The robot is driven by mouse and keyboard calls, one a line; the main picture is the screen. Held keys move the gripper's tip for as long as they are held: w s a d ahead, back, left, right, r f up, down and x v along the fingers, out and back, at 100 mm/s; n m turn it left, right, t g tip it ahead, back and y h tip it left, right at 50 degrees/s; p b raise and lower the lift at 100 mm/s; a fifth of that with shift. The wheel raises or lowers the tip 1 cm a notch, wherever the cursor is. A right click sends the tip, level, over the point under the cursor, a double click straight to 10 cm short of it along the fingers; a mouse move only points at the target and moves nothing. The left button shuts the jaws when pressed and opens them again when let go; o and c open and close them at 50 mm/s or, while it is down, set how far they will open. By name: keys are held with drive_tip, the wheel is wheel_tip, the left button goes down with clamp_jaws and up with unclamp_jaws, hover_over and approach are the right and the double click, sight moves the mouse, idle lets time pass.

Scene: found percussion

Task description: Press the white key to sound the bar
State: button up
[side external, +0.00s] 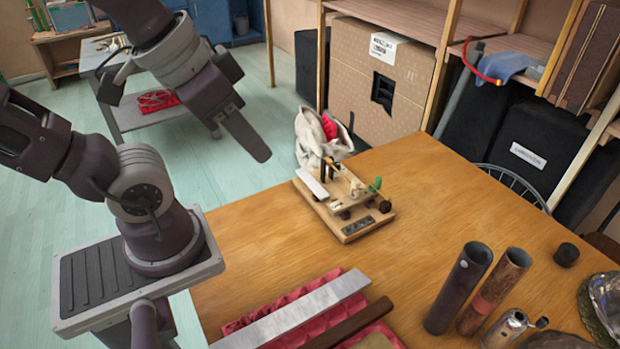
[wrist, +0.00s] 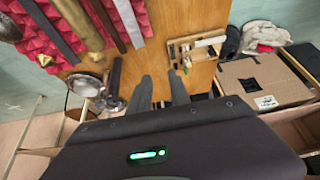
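A small wooden mechanism (side external: 352,226) stands on the table, with a white key (side external: 311,184) at its left end. Small dark, green and light parts sit on its base. The bar that the key sounds cannot be told apart with certainty. The mechanism also shows in the wrist view (wrist: 182,50), with the white key (wrist: 210,41) at its upper right. My gripper (side external: 262,155) is in the air to the left of and above the mechanism, apart from it. In the wrist view my gripper (wrist: 162,78) shows two grey fingers with a gap and nothing between them.
The wooden table (side external: 260,240) is clear around the mechanism. Metal bars (side external: 300,312) lie on red foam at the front. Two upright tubes (side external: 458,288) (side external: 495,292) and a metal can (side external: 506,328) stand front right. A cloth bag (side external: 312,135) is close behind the mechanism.

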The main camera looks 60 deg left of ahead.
drive_tip(key=shift+g+y, duration=0.4)
drive_tip(key=shift+g, duration=0.5)
drive_tip(key=w+a, duration=0.1)
drive_tip(key=w, duration=0.2)
drive_tip(key=w+a, duration=0.2)
drive_tip(key=w, duration=0.2)
drive_tip(key=w+a, duration=0.2)
drive_tip(key=w, duration=0.2)
drive_tip(key=shift+a+r, duration=0.25)
drive_tip(key=shift+r, duration=0.1)
clamp_jaws()
drive_tip(key=w+a+f+g, duration=0.1)
drive_tip(key=w+a+f, duration=0.45)
drive_tip(key=a, duration=0.25)
drive_tip(key=w+a+f+g, duration=0.2)
drive_tip(key=w+a+f, duration=0.3)
drive_tip(key=w+a, duration=0.15)
drive_tip(key=a+f, duration=0.8)
drive_tip(key=f, duration=0.1)
drive_tip(key=shift+w+a+g+h, duration=0.3)
drive_tip(key=shift+w+g+h, duration=0.05)
drive_tip(key=shift+g+h, duration=0.05)
drive_tip(key=shift+f, duration=0.1)
